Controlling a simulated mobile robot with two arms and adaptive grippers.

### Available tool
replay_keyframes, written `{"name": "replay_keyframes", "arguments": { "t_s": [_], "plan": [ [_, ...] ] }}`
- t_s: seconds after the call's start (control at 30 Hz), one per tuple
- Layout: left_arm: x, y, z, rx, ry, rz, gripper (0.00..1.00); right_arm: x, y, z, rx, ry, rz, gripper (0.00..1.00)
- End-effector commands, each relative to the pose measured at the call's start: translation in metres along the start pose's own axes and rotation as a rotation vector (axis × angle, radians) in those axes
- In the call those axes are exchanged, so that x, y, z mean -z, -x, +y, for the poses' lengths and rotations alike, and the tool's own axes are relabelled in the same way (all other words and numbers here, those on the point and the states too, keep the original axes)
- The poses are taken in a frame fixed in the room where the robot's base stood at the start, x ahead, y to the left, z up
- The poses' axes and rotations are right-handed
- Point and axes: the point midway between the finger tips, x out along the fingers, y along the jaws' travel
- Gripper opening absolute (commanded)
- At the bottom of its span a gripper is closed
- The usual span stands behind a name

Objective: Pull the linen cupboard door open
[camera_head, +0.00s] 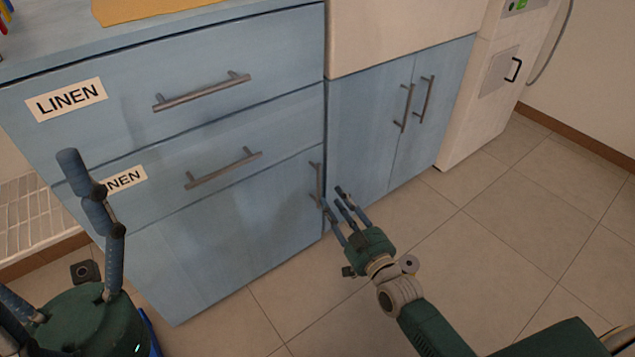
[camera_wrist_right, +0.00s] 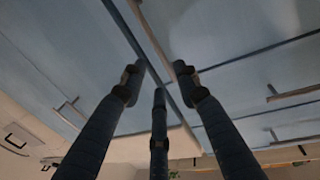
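The linen cupboard door (camera_head: 230,240) is the light blue panel below two drawers with LINEN labels (camera_head: 66,99). It is shut, flush with the cabinet front. Its upright metal handle (camera_head: 317,183) is at the door's right edge. My right gripper (camera_head: 340,198) is open, with its fingertips close to the lower part of this handle. In the right wrist view the handle (camera_wrist_right: 150,32) runs between the spread fingers (camera_wrist_right: 158,85); I cannot tell whether they touch it. My left gripper (camera_head: 60,225) is open and empty at the lower left, in front of the cabinet.
Two horizontal drawer handles (camera_head: 203,92) stick out above the door. A blue double-door cabinet (camera_head: 375,125) adjoins on the right, then a white appliance (camera_head: 490,85). A wire rack (camera_head: 28,220) is at the left. The tiled floor (camera_head: 500,240) is clear at right.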

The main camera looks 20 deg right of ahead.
Motion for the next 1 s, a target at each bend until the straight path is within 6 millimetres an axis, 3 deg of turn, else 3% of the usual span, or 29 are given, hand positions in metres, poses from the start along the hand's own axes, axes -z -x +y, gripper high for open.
{"name": "replay_keyframes", "arguments": {
  "t_s": [0.1, 0.3, 0.5, 0.9, 0.93, 1.0],
  "plan": [
    [-0.003, 0.009, 0.000, -0.002, -0.001, 0.002, 0.80, -0.001, -0.022, 0.000, 0.000, -0.001, 0.004, 0.31],
    [-0.005, 0.004, 0.001, -0.020, -0.006, 0.046, 0.80, -0.003, -0.060, 0.000, 0.000, -0.001, 0.002, 0.31],
    [-0.005, -0.002, 0.002, -0.033, -0.011, 0.076, 0.80, -0.002, -0.087, 0.000, 0.000, -0.001, -0.001, 0.31],
    [-0.005, -0.006, 0.002, -0.038, -0.013, 0.086, 0.80, -0.001, -0.096, 0.000, 0.000, 0.000, -0.003, 0.31],
    [-0.005, -0.006, 0.002, -0.038, -0.013, 0.086, 0.80, -0.001, -0.096, 0.000, 0.000, 0.000, -0.003, 0.29],
    [-0.005, -0.006, 0.002, -0.038, -0.013, 0.086, 0.80, -0.001, -0.096, 0.000, 0.000, 0.000, -0.003, 0.15]
  ]
}}
